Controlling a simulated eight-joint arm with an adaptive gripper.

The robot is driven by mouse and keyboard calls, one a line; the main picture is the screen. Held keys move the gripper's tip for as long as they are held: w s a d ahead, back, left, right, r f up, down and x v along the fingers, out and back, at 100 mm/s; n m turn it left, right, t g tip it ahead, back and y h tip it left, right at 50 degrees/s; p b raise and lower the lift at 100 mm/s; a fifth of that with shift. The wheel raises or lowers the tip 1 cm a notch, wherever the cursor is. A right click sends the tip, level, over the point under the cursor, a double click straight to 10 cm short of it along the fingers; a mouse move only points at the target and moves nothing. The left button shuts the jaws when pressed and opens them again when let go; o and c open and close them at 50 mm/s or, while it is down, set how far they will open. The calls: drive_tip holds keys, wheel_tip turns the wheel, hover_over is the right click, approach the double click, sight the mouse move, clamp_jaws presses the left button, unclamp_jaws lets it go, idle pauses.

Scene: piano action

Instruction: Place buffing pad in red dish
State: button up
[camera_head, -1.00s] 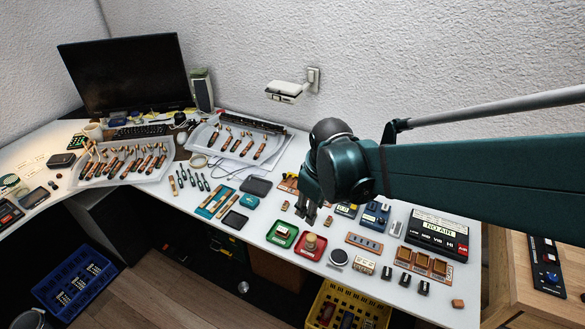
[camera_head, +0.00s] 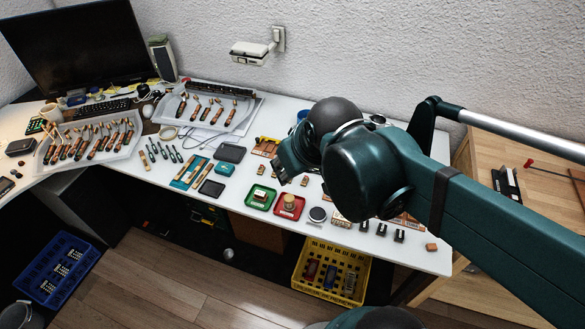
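The red dish (camera_head: 280,212) sits near the front edge of the white table, just right of the green dish (camera_head: 251,204). A tan round piece (camera_head: 290,202) stands in the red dish. A small pale-topped block (camera_head: 260,195) is in the green dish. A round black-rimmed disc with a grey face (camera_head: 317,214) lies right of the red dish. I cannot tell for sure which of these is the buffing pad. My gripper (camera_head: 283,180) is above and behind the two dishes. Its fingers are small and dark here, so their opening is unclear.
Small dark blocks (camera_head: 381,229) stand to the right along the front edge. Clear trays of hammers (camera_head: 205,112) are farther back. A yellow crate (camera_head: 332,269) stands below the table. My arm hides the right part of the table.

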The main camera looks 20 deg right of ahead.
drive_tip(key=shift+s+a+r+m+t, duration=0.2)
drive_tip(key=shift+s+r+m+t, duration=0.4)
drive_tip(key=shift+s, duration=0.3)
idle(0.8)
